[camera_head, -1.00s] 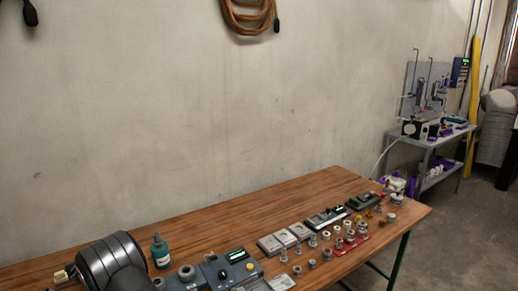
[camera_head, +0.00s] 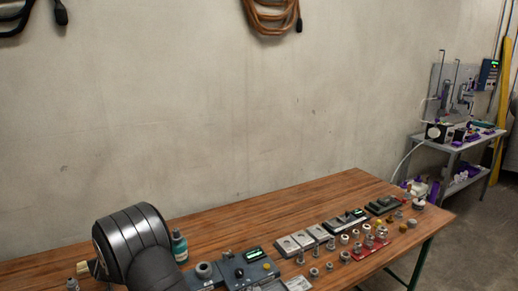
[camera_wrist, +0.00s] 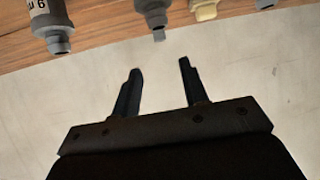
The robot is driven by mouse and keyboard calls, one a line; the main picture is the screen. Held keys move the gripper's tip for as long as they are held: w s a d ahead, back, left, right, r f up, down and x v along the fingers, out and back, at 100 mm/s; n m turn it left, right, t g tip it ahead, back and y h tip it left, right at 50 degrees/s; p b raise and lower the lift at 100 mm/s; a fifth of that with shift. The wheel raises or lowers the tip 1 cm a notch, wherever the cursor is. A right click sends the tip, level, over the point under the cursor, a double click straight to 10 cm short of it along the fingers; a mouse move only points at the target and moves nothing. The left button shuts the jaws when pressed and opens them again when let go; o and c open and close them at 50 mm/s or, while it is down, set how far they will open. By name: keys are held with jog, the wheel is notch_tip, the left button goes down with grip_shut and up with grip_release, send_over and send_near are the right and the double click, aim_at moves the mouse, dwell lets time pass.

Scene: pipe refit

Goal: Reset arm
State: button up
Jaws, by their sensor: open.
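My gripper (camera_wrist: 160,85) shows in the wrist view with its two dark fingers apart and nothing between them. Beyond the fingertips is a pale, plain surface, with the wooden table edge (camera_wrist: 100,22) along the top of that view. In the head view my dark, rounded arm link stands at the lower left in front of the table (camera_head: 240,222); the gripper itself does not show there.
Grey fittings (camera_wrist: 153,14) line the top of the wrist view. In the head view, a teal bottle (camera_head: 179,247), a grey device with a green display (camera_head: 250,262), plates (camera_head: 301,243) and a red tray (camera_head: 371,248) with small fittings occupy the table. Its back middle is clear.

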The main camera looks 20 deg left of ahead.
jog(key=x, duration=0.9)
jog(key=shift+w+a+f, duration=0.15)
jog(key=shift+w+a, duration=0.05)
jog(key=shift+a, duration=0.1)
notch_tip(320, 180, up, 14)
dwell(1.3)
jog(key=shift+f, duration=0.1)
notch_tip(320, 180, down, 8)
jog(key=shift+f, duration=0.2)
dwell(0.9)
dwell(0.5)
jog(key=shift+d+f, duration=0.1)
jog(key=shift+f, duration=2.55)
jog(key=v, duration=1.1)
dwell(0.4)
